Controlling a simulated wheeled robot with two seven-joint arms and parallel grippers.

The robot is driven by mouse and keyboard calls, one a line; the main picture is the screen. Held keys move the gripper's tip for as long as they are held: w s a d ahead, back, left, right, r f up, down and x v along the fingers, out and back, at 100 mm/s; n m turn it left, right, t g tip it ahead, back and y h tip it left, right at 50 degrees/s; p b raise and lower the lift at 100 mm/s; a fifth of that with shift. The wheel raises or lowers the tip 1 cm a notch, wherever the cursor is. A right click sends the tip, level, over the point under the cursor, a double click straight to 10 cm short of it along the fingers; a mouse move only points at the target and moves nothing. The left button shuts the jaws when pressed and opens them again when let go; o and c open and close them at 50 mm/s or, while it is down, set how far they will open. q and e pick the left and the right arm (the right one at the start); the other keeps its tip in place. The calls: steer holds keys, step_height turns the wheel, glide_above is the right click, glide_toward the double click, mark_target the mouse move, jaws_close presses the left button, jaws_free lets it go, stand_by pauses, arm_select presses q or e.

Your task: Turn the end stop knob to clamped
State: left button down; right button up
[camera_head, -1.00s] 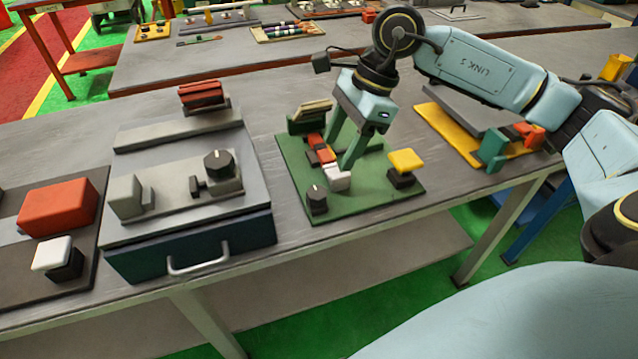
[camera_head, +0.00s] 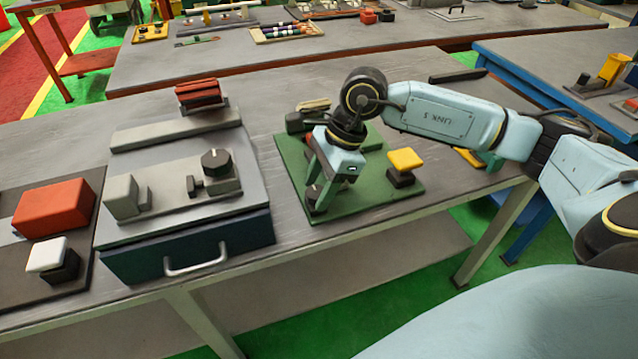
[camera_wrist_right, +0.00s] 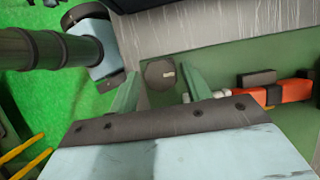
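A round dark knob with a white mark (camera_wrist_right: 160,73) sits at the front left corner of the green plate (camera_head: 385,193). In the head view the knob (camera_head: 312,192) is mostly hidden by my right gripper (camera_head: 319,190). In the right wrist view my right gripper's green fingers (camera_wrist_right: 160,88) are apart, one on each side of the knob, and I see no firm contact. A second black knob (camera_head: 216,161) stands on the grey fixture to the left, clear of the gripper. My left gripper is not in view.
A yellow-topped block (camera_head: 405,160) stands on the right of the green plate. Orange and dark pieces (camera_wrist_right: 285,92) lie along the plate near the gripper. The grey fixture sits on a dark blue drawer box (camera_head: 190,250).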

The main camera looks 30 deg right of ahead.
steer(key=c, duration=0.7)
